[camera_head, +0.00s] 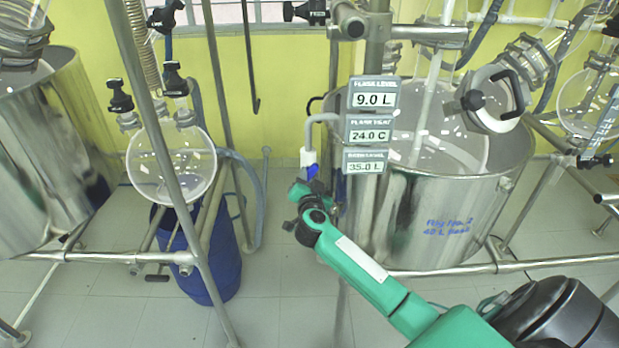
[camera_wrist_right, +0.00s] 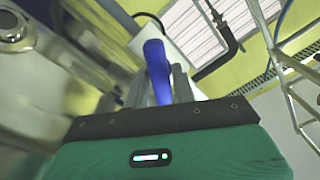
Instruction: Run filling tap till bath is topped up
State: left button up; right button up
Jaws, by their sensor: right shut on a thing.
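The steel bath (camera_head: 440,215) stands right of centre, with blue handwriting on its wall and a glass vessel inside. Floating labels beside it read flask level 9.0 L, 24.0 C and, on the lowest, partly blurred one, about 35.0 L. The filling tap (camera_head: 308,158) is a grey bent spout with a white body and a blue handle (camera_head: 312,172) at the bath's left rim. My right gripper (camera_head: 311,186) is shut on the blue handle. In the right wrist view the handle (camera_wrist_right: 157,70) stands up between the fingers (camera_wrist_right: 160,92). Whether water runs is not visible. My left gripper is not in view.
A round glass flask (camera_head: 170,165) hangs left of the tap over a blue drum (camera_head: 215,255). Another steel bath (camera_head: 45,150) stands at far left. Steel frame poles and rails (camera_head: 510,262) cross the area. Pale floor tiles (camera_head: 290,310) are clear in front.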

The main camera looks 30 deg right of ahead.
jog(key=shift+r+m+p, duration=0.15)
jog(key=shift+m+p, duration=0.75)
jog(key=shift+p, duration=0.2)
jog(key=m+p, duration=0.2)
jog(key=shift+m, duration=0.3)
jog(key=m+p, duration=0.1)
jog(key=m, duration=0.2)
jog(key=shift+f+m+p, duration=0.2)
jog(key=shift+m+p, duration=0.1)
jog(key=shift+p, duration=0.05)
jog(key=shift+f+m+p, duration=0.1)
jog(key=shift+m+p, duration=0.3)
jog(key=shift+m, duration=1.2)
jog(key=o, duration=0.9)
jog(key=shift+c, duration=0.2)
jog(key=shift+s, duration=0.1)
jog(key=b+v, duration=0.2)
jog(key=v, duration=1.1)
jog(key=shift+s, duration=0.4)
